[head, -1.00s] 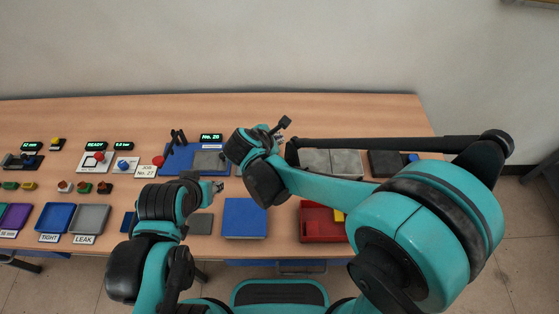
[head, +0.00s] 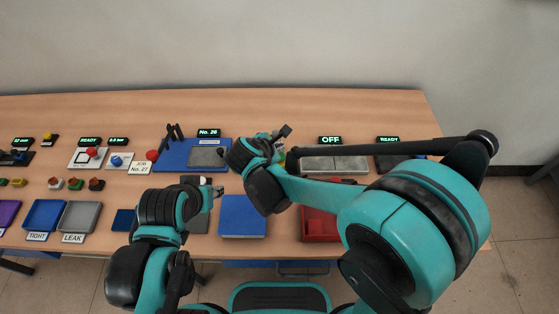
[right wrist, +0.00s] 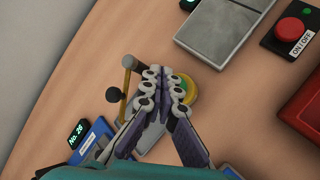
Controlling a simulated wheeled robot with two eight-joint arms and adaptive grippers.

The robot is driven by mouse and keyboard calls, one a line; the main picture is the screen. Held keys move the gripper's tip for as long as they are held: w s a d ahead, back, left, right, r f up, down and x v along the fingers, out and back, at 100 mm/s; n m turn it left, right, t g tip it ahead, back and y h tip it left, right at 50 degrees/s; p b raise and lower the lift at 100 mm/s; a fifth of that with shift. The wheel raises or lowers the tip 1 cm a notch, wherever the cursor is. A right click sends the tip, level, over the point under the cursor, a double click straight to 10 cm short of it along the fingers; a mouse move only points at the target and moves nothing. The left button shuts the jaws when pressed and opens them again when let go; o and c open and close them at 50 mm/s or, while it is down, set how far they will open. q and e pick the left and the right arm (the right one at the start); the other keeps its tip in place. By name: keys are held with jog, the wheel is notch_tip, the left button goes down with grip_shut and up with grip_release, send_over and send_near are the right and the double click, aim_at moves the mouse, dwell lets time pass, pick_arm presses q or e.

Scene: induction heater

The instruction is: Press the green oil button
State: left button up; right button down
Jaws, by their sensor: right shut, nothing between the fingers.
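A round green button (right wrist: 189,88) with a yellowish rim shows in the right wrist view, partly hidden behind my right gripper (right wrist: 162,80). My right gripper is shut and empty, its fingertips over or in front of the button. I cannot tell whether they touch it. In the head view my right gripper (head: 278,138) is at the back middle of the table, and the arm hides most of what lies under it. My left gripper (head: 217,192) hangs near the front middle of the table; its fingers are too small to read.
A red ON/OFF button (right wrist: 291,29) and a grey block (right wrist: 220,28) lie near the green button. A thin post with a black ball (right wrist: 113,94) stands beside the fingers. A blue fixture (head: 175,155), a blue block (head: 243,216) and a red tray (head: 318,226) surround the arms.

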jog(key=shift+f+b, duration=0.5)
jog(key=shift+f, duration=0.5)
jog(key=shift+f, duration=0.1)
dwell(0.6)
jog(key=shift+f+b, duration=0.3)
jog(key=shift+b, duration=0.05)
jog(key=shift+f+b, duration=0.45)
jog(key=shift+f, duration=0.05)
dwell(0.5)
dwell(0.4)
jog(key=shift+r+p, duration=0.8)
jog(key=shift+r, duration=0.2)
notch_tip(320, 180, up, 5)
jog(key=p, duration=0.4)
